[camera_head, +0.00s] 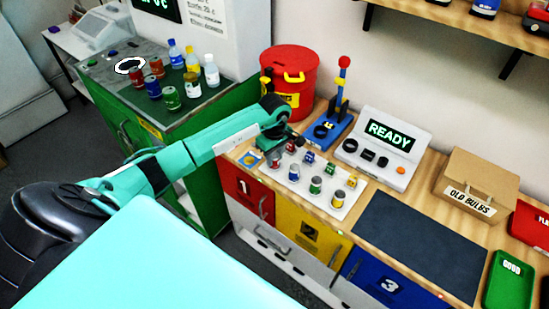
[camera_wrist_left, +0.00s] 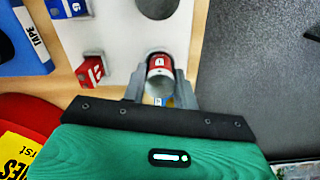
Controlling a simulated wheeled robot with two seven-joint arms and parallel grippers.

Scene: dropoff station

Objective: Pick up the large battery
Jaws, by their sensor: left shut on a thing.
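My left gripper (camera_head: 275,143) is over the left end of a white tray (camera_head: 327,202) on the wooden bench. In the left wrist view its two fingers (camera_wrist_left: 160,88) are shut on a red cylindrical battery (camera_wrist_left: 160,66) with a white band. The battery's top faces the camera, and it sits at or just above a round opening in the white tray; I cannot tell if it is lifted. In the head view that battery (camera_head: 275,158) shows just below the gripper. Several other batteries, such as a green one (camera_head: 315,185), stand in the tray. My right gripper is not in view.
A red bin (camera_head: 290,92) stands behind the gripper. A blue stand (camera_head: 327,132) and a grey READY console (camera_head: 383,150) are behind the tray. A dark mat (camera_head: 420,240) lies clear to the right. A green cabinet (camera_head: 155,110) holds cans and bottles.

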